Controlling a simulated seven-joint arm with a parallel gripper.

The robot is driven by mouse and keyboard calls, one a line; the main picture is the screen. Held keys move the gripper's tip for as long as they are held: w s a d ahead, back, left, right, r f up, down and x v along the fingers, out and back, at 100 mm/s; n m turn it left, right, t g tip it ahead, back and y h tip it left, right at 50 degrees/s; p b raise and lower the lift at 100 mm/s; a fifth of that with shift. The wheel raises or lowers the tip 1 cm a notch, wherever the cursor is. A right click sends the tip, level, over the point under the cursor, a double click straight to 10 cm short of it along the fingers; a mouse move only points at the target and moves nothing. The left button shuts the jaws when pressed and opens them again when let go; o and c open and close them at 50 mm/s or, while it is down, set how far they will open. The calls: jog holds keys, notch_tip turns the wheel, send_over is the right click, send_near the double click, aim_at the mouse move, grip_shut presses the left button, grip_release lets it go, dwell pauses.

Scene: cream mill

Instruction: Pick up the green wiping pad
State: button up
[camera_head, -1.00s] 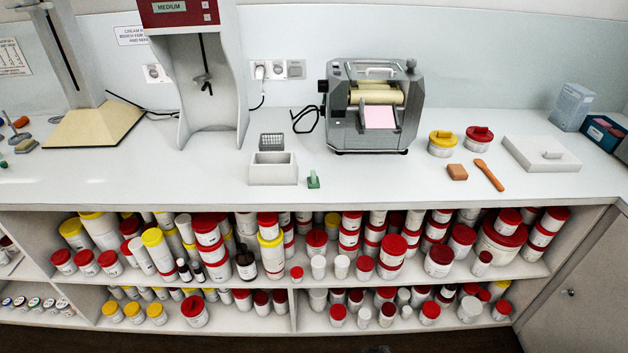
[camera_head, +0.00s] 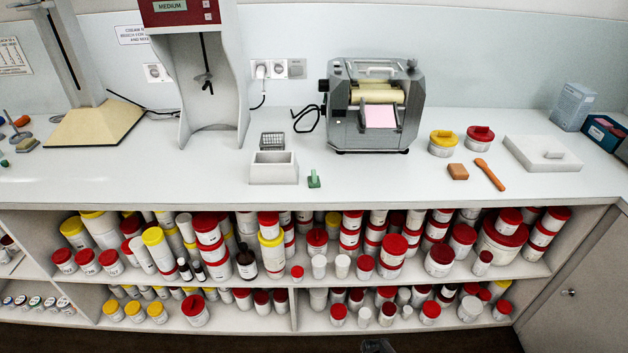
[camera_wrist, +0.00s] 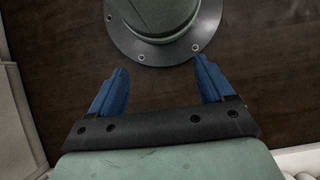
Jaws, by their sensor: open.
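A small green block with an upright part (camera_head: 314,179), which looks like the green wiping pad, sits on the pale bench top. It is near the bench's front edge, just right of a white open box (camera_head: 273,168). My gripper (camera_wrist: 160,66) shows in the wrist view with two blue fingers spread apart and nothing between them. It is over a dark brown floor, away from the bench top. The pad does not show in the wrist view.
A grey roller mill (camera_head: 375,105) stands behind and right of the pad. An orange-brown block (camera_head: 458,172) and an orange spatula (camera_head: 489,174) lie farther right. Shelves below the bench hold many jars. The bench between pad and brown block is clear.

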jog(key=w+r+m+t, duration=0.5)
jog(key=w+r+m, duration=0.1)
jog(key=w+r, duration=1.75)
jog(key=w+r+m+t+h, duration=0.15)
jog(key=w+r+m, duration=0.25)
jog(key=r, duration=1.2)
jog(key=w+r+m+t, duration=0.3)
jog(key=w+r, duration=0.2)
jog(key=r, duration=1.1)
jog(key=w+a+r+m, duration=0.2)
jog(key=w+a+r, duration=0.3)
jog(key=w, duration=0.1)
jog(key=m+g+y, duration=0.2)
jog(key=g, duration=0.1)
send_over(313, 173)
jog(key=f, duration=0.5)
jog(key=shift+a, duration=0.35)
jog(key=shift+w+d+f, duration=0.1)
jog(key=shift+d+f, duration=0.05)
jog(key=shift+f, duration=1.4)
jog(key=shift+d+f, duration=0.15)
jog(key=shift+f, duration=1.4)
